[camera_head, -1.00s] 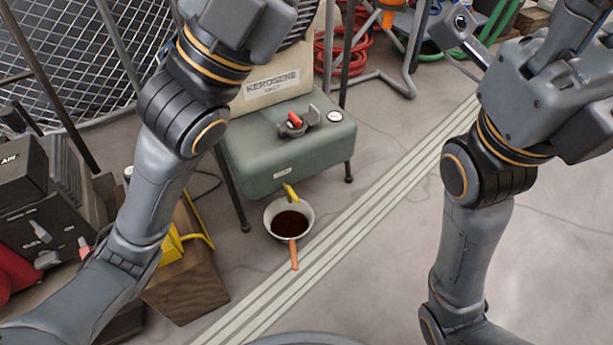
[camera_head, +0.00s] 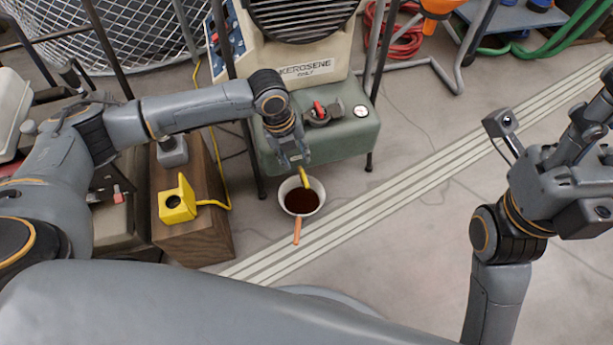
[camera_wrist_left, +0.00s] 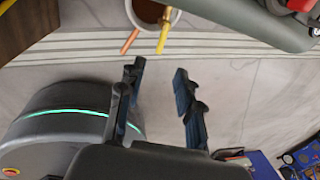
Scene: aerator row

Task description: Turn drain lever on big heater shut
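The big heater's green tank (camera_head: 348,138) stands on thin dark legs below a cream body marked KEROSENE. A yellow drain lever (camera_head: 304,176) hangs at the tank's front edge, above a pan of dark liquid (camera_head: 301,200). In the left wrist view the lever (camera_wrist_left: 163,38) points toward my gripper, beside the pan's orange handle. My left gripper (camera_head: 295,162) is at the tank's front edge, close to the lever. In the left wrist view (camera_wrist_left: 158,73) its fingers are open and empty, apart from the lever's tip. My right gripper is at the right; its fingers are unclear.
A wooden block (camera_head: 195,235) with a yellow box stands left of the pan. A red fuel cap and a gauge (camera_head: 361,111) sit on the tank's top. An orange funnel (camera_head: 440,8) and hoses are behind.

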